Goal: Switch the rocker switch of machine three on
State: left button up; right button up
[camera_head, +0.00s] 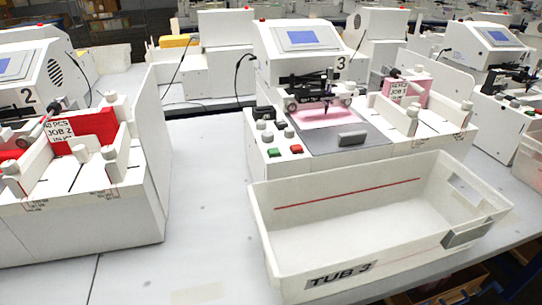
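Machine three (275,48), a white plotter with a "3" on its front and a lit bluish screen (302,37), stands at the upper centre. Its front left panel has several grey knobs (267,137), a green button (274,153) and a red button (296,148). A small black part (263,112) behind the knobs may be the rocker switch; it is too small to tell its position. The pen carriage (328,91) is over a pink sheet (330,116). Neither of my grippers is in view.
An empty white tub labelled "TUB 3" (340,280) stands in front of machine three. Machine two (38,75) is at the left, with a red pack (95,129) in its feeder. A pink "JOB 3" pack (408,88) is right of the carriage. The tabletop (205,215) between is clear.

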aim_at(281, 124)
jog(key=u, duration=1.65)
jog(key=k, duration=1.3)
jog(key=z, duration=0.65)
